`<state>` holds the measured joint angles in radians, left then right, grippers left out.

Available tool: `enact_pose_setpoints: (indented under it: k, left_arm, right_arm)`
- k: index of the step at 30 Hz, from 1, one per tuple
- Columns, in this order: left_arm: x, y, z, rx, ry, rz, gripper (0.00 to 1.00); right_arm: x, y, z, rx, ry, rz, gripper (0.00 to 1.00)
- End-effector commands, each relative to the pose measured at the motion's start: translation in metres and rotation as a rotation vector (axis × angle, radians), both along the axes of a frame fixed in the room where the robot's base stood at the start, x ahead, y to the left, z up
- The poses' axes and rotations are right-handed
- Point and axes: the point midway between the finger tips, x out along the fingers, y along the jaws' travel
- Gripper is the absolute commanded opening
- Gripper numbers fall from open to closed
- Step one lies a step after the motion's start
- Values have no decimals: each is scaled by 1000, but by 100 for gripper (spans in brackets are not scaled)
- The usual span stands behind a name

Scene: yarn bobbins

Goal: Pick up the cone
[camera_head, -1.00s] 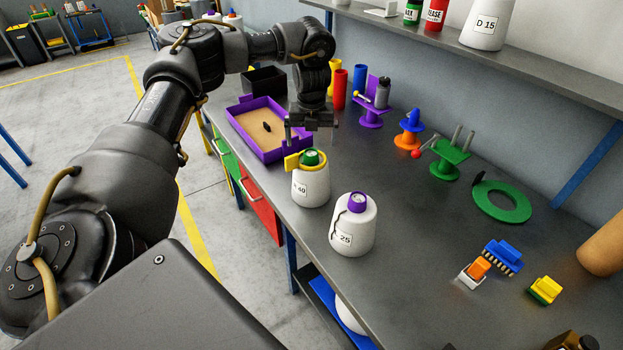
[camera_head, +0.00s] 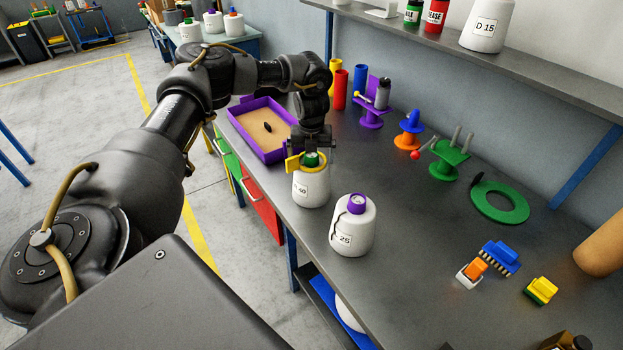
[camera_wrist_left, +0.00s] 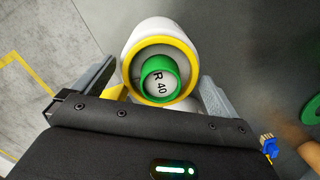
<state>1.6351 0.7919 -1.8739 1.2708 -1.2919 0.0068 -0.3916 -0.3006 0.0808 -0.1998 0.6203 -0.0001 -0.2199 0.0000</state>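A white cone with a yellow ring and a green top (camera_head: 311,188) stands upright near the left edge of the workbench. Its green top reads "R 40" in the left wrist view (camera_wrist_left: 159,84). My left gripper (camera_head: 311,158) points down right over its top. In the left wrist view the gripper's fingers (camera_wrist_left: 158,82) are apart, one on each side of the cone's top, and I see no clear grip. A second white cone with a purple top (camera_head: 352,228), marked 25, stands to the right and nearer. My right gripper is not in view.
A purple-walled tray (camera_head: 271,155) lies just behind my left gripper. Purple, orange and green stands (camera_head: 447,160) line the wall side, with a green ring (camera_head: 515,211). Brushes (camera_head: 500,258) lie at the right. The bench middle is clear. A shelf (camera_head: 500,72) runs above.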

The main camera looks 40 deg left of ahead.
Motion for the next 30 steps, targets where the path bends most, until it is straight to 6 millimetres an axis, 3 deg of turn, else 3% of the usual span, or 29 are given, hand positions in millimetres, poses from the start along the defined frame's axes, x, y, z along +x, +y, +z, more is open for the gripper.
enact_pose_setpoints:
  k: [2, 15, 30]
  left_arm:
    - [0, 0, 0, 0, 0, 0, 87]
    - [0, 0, 0, 0, 0, 0, 29]
    - [1, -1, 11, -2, -4, 0, 29]
  right_arm:
    - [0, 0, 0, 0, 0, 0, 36]
    - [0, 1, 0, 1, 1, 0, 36]
    - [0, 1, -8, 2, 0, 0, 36]
